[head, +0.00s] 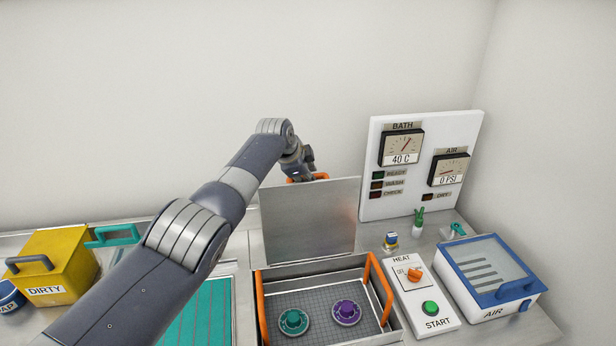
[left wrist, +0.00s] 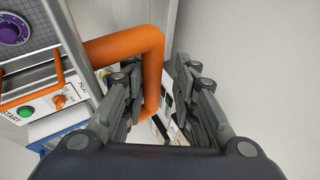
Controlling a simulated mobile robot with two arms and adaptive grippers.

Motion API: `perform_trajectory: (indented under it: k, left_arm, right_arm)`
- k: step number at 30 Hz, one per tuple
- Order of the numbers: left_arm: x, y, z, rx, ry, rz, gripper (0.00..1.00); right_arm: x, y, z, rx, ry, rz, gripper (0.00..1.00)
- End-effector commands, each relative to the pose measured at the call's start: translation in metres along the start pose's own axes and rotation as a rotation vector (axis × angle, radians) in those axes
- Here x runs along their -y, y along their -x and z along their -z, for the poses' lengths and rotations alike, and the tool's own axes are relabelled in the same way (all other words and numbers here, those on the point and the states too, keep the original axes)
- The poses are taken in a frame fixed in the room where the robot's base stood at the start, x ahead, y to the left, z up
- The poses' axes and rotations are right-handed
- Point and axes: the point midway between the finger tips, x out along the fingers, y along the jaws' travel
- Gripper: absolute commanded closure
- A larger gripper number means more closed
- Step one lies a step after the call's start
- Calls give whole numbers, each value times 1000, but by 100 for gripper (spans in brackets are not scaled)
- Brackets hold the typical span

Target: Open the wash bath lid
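The wash bath lid (head: 310,222) is a grey metal panel standing up, tilted back, at the rear of the bath (head: 328,271). The bath is open, with its inside showing. The lid's orange handle (head: 317,176) shows at the lid's top edge, and large in the left wrist view (left wrist: 125,46). My left gripper (head: 305,173) is at this handle. In the left wrist view its two fingers (left wrist: 153,95) stand apart on either side of the handle's bent end, with some gap visible beside it. My right gripper is not in view.
In the bath lie a teal part (head: 293,321) and a purple part (head: 346,312) on a mesh basket with orange handles. A heat/start panel (head: 423,292) and an air box (head: 487,268) stand right. A gauge board (head: 400,165) rises behind. A yellow DIRTY bin (head: 62,265) stands left.

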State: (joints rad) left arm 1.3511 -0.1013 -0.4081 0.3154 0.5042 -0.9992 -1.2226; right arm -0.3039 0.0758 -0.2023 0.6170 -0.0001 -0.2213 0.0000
Motion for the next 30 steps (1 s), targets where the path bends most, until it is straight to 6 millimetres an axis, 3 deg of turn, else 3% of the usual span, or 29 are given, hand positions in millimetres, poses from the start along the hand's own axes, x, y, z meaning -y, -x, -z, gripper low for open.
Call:
perform_trajectory:
  k: [1,6,14,22,30]
  left_arm:
    - [-1,-5,-9,11,2,7,79]
    - [-3,-6,-10,12,2,3,79]
    - [-2,1,-9,9,2,4,79]
    - [-2,22,-7,10,-1,8,79]
    - [2,60,-2,3,-1,16,79]
  right_arm:
    - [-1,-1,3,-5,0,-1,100]
    - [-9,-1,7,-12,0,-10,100]
    - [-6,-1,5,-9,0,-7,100]
    - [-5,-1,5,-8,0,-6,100]
    - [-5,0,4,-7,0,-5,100]
